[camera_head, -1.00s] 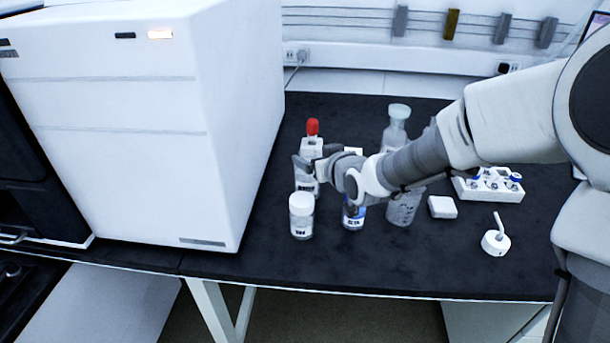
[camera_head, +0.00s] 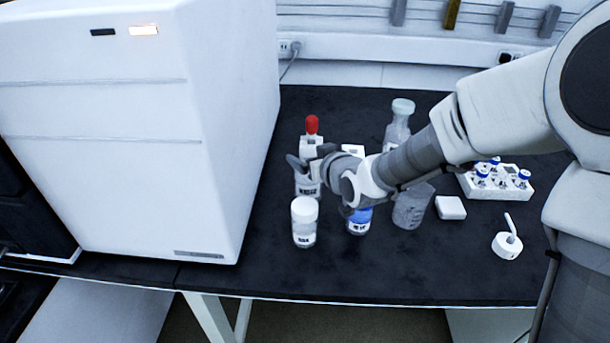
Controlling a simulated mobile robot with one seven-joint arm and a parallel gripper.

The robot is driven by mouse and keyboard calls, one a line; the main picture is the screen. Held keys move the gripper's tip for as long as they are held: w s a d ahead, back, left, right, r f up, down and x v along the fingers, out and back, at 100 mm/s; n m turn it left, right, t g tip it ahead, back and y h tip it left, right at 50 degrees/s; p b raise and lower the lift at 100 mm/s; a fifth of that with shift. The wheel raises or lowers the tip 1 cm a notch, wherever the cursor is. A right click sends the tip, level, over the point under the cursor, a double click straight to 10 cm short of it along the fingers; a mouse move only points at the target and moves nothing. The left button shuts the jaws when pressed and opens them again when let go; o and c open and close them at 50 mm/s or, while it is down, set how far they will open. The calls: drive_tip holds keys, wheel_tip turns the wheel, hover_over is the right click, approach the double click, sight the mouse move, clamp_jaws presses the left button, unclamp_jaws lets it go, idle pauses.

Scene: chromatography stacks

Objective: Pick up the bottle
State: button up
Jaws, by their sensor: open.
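Several bottles stand upright on the black bench. A white-capped bottle (camera_head: 304,222) with a label is nearest the front edge. A red-topped bottle (camera_head: 309,139) stands behind it, partly covered by my gripper. A clear bottle with a pale cap (camera_head: 401,124) stands farther back. My gripper (camera_head: 308,160) is open at the red-topped bottle, with its fingers pointing left. Whether it touches or surrounds that bottle, I cannot tell.
A large white instrument (camera_head: 140,130) fills the left. A beaker (camera_head: 411,207), a small white box (camera_head: 450,208), a white vial rack (camera_head: 508,189) and a small white device (camera_head: 507,243) stand to the right. The bench (camera_head: 265,262) is clear along its front.

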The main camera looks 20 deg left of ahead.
drive_tip(key=shift+w+a+f, duration=0.15)
drive_tip(key=shift+w+a, duration=0.15)
drive_tip(key=shift+c, duration=0.2)
clamp_jaws()
idle(0.3)
